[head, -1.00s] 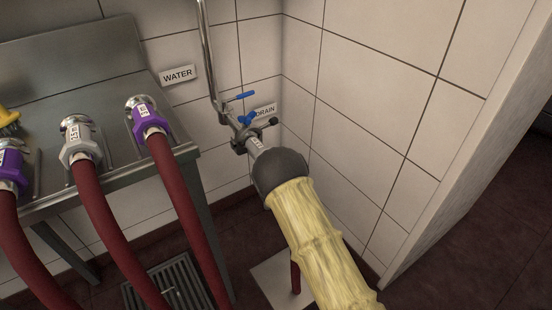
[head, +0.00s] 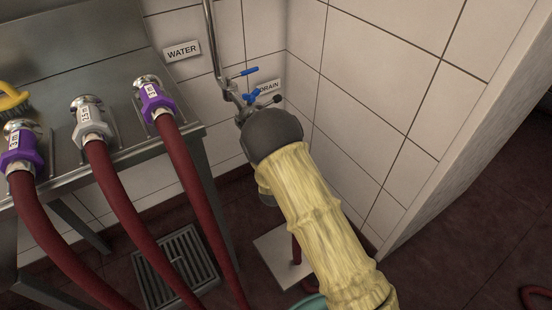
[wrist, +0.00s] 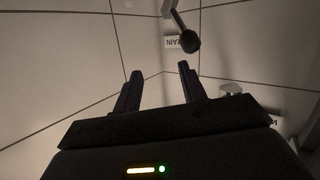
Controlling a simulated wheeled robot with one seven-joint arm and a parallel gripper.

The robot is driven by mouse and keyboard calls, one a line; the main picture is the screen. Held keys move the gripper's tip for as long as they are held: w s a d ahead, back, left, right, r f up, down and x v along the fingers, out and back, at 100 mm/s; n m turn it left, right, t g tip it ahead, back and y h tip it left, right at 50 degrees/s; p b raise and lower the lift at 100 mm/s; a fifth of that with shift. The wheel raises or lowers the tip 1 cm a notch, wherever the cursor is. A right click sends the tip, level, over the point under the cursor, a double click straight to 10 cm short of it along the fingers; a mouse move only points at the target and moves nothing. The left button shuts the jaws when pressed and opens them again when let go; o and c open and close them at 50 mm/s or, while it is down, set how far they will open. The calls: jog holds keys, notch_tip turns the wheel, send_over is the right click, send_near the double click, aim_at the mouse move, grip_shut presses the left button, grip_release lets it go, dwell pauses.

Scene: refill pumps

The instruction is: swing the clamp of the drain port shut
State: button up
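The drain port (head: 246,112) is at the lower end of the steel pipe by the corner, beside the DRAIN sign (head: 268,86). A short arm with a black ball end (head: 277,99), seemingly the clamp handle, sticks out to its right. In the wrist view a rod with a dark ball end (wrist: 190,41) hangs before the sign, beyond and slightly right of my fingertips. My gripper (wrist: 159,68) is open, with nothing visible between its fingers. In the head view my wrist hides the gripper and the lower part of the port, so the clamp's closure cannot be seen.
Blue valve handles (head: 249,72) sit just above the port. A steel counter (head: 110,158) with several red hoses in couplings stands left. A red hose (head: 297,247) drops behind my arm. Tiled walls (head: 390,85) close in behind and right. A floor grate (head: 178,268) lies below.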

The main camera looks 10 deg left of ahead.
jog(key=p+v, duration=0.1)
jog(key=v, duration=0.5)
jog(key=shift+s, duration=0.3)
jog(key=s+d+r+m+g, duration=0.1)
jog(key=d+r+g, duration=0.2)
jog(key=d, duration=0.4)
jog(key=s+d+r+m+g, duration=0.1)
jog(key=d+r+g, duration=0.25)
jog(key=d, duration=0.25)
jog(key=s+d+r+m+g+h, duration=0.1)
jog(key=s+d+r+g, duration=0.2)
jog(key=s+d, duration=0.55)
jog(key=s+d+r+g+h, duration=0.1)
jog(key=s+d+r+g, duration=0.4)
jog(key=s, duration=0.6)
notch_tip(320, 180, up, 36)
jog(key=t+p, duration=0.2)
jog(key=p, duration=3.5)
jog(key=shift+d+f, duration=0.2)
jog(key=shift+d, duration=0.05)
